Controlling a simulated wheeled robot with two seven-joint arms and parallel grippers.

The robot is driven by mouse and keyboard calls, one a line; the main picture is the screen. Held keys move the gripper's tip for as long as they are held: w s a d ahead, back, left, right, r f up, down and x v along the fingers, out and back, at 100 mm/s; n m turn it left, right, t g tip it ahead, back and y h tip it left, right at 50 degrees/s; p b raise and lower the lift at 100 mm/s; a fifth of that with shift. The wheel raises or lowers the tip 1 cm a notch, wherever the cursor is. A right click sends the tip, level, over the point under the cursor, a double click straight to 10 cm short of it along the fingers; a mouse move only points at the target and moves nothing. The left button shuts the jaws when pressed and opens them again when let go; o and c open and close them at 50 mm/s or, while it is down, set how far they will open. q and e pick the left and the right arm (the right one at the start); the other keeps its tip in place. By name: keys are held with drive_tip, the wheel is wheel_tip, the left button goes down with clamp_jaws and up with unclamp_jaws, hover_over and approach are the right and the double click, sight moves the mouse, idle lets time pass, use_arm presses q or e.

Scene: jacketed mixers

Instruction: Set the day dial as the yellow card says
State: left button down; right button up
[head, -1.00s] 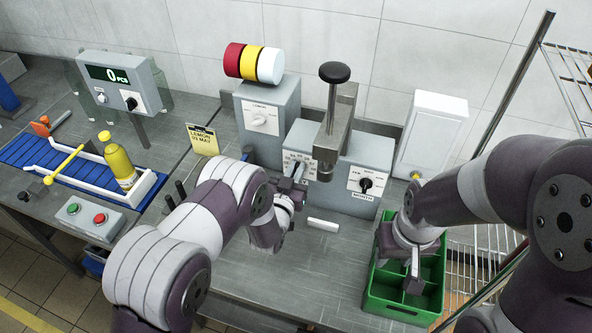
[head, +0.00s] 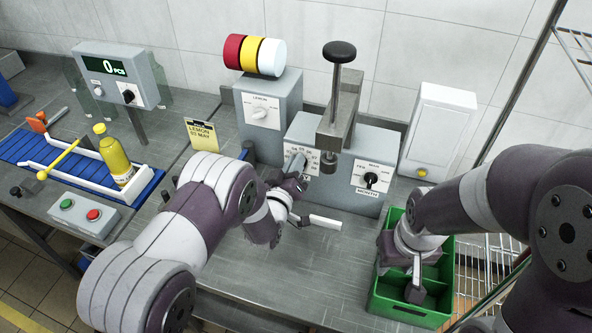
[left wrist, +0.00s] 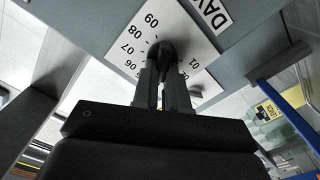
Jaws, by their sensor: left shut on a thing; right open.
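The yellow card (head: 202,135) stands on the bench left of the machine; it reads LEMON and a date in MAY, the number too small to read surely. The day dial's white number plate (head: 313,163) is on the front of the grey machine (head: 335,190). In the left wrist view the plate (left wrist: 148,34) shows 06, 07, 08, 09 and 01 around a dark knob (left wrist: 162,52). My left gripper (left wrist: 163,75) is shut on that knob; its fingers hide the knob's pointer. My right gripper (head: 415,284) is open, over the green crate (head: 400,309).
The month dial (head: 371,179) is right of the day dial, and a grey box with a LEMON dial (head: 261,112) is to the left. A black-knobbed press lever (head: 338,52) rises above the machine.

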use_arm(q)
drive_tip(key=n+b, duration=0.2)
drive_tip(key=n, duration=0.1)
drive_tip(key=n+b, duration=0.1)
drive_tip(key=n, duration=0.1)
drive_tip(key=shift+a+f, duration=0.2)
drive_tip(key=shift+f, duration=0.15)
idle(0.4)
drive_tip(key=c, duration=1.2)
unclamp_jaws()
drive_tip(key=shift+o, duration=0.2)
drive_tip(key=shift+r, duration=0.1)
drive_tip(key=b+v, duration=0.2)
drive_tip(key=v, duration=1)
drive_tip(key=shift+s, duration=0.35)
drive_tip(key=shift+a, duration=0.15)
